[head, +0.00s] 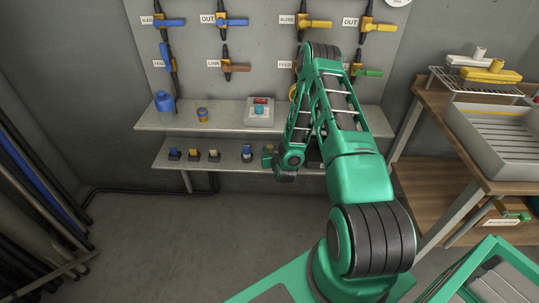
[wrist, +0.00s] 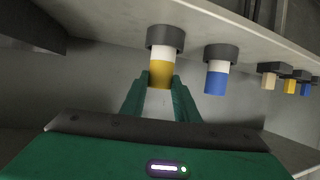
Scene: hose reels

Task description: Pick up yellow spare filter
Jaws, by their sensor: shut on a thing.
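The yellow spare filter (wrist: 161,72) has a dark base, a white band and a yellow end. In the wrist view it appears upside down, with its base toward the shelf. My gripper (wrist: 161,84) has a finger on each side of the yellow end and is shut on it. I cannot tell whether the base touches the shelf. In the head view my gripper (head: 270,157) is at the lower shelf, and my arm hides most of the area to its right.
A blue filter (wrist: 217,75) stands beside the held one. Farther along are a beige filter (head: 214,156), another yellow one (head: 193,155) and another blue one (head: 174,154). The upper shelf (head: 225,122) overhangs the lower shelf (head: 225,163). The floor in front is clear.

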